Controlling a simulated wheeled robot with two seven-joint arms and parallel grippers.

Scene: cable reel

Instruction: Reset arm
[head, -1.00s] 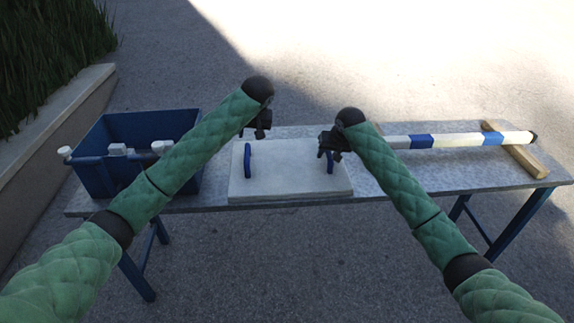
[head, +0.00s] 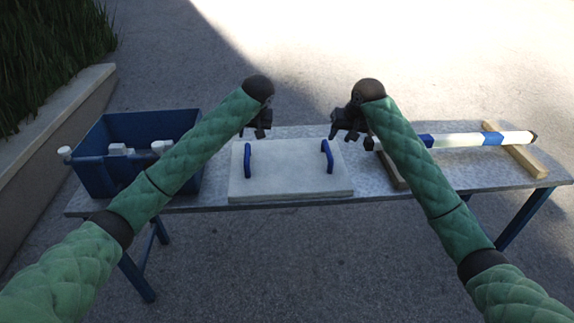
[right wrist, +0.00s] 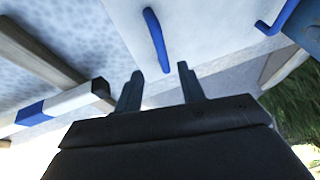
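My left gripper (head: 258,124) hangs above the back edge of the table, over the left part of the white board; from this angle I cannot tell whether its fingers are open. The white board (head: 290,182) lies flat on the table with two blue handles, a left one (head: 247,160) and a right one (head: 327,157). Neither gripper touches a handle.
A blue bin (head: 95,180) with white-ended pipes stands at the table's left end. A white and blue striped pole (head: 465,140) rests across wooden blocks (head: 525,160) on the right. The grey table (head: 430,178) has bare room right of the board.

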